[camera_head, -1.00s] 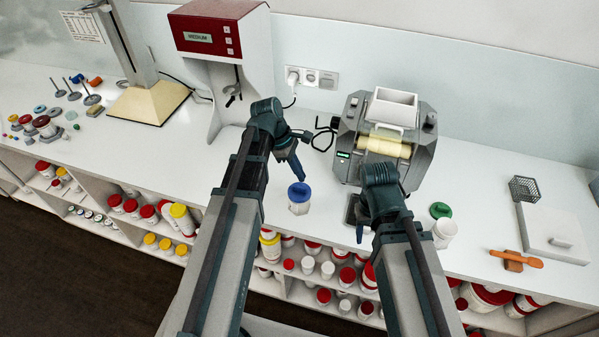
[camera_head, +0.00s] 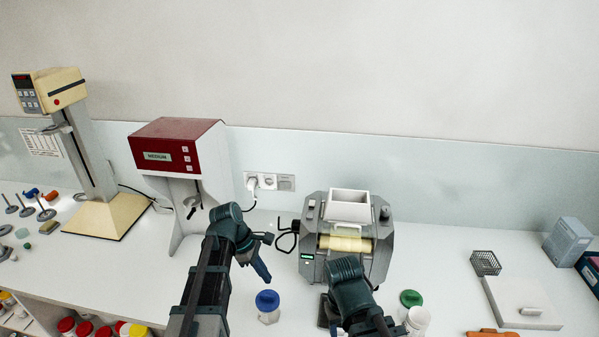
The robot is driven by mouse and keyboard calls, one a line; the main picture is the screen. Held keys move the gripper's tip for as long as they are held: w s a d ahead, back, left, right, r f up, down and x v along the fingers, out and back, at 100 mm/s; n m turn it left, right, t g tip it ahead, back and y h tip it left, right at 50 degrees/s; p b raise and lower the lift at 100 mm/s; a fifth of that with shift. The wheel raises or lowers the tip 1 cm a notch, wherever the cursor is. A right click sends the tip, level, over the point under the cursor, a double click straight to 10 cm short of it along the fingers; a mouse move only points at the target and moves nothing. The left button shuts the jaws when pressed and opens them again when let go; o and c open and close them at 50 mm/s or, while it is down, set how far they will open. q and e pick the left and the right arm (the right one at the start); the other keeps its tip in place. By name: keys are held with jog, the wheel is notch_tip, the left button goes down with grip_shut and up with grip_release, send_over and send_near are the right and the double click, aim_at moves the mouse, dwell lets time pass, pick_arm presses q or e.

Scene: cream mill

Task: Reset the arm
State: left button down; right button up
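My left arm comes up from the bottom, and its gripper (camera_head: 262,270) points down over the counter, just left of and above a jar with a blue lid (camera_head: 267,300). It looks apart from the jar, and nothing shows in it; its fingers are too small to tell open from shut. My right arm (camera_head: 352,290) stands in front of the grey mill (camera_head: 383,245), which has a white hopper and cream rollers. The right gripper is mostly hidden, with only a dark part showing by the mill's front.
A red-topped mixer (camera_head: 178,150) and a cream stand mixer (camera_head: 105,215) stand on the left. A white jar (camera_head: 417,319) and a green lid (camera_head: 411,298) lie right of my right arm. The counter between is clear.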

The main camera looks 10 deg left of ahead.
pick_arm(q)
jog(key=s+d+f+m+y+b, duration=0.3)
jog(key=s+m, duration=0.4)
jog(key=m, duration=0.3)
jog(key=s+d+f+m+y+b, duration=0.2)
jog(key=s+d+f+m+b, duration=0.4)
jog(key=m, duration=0.5)
jog(key=shift+s+d+f+y, duration=0.4)
jog(key=shift+s+d+f, duration=0.3)
jog(key=shift+f, duration=0.3)
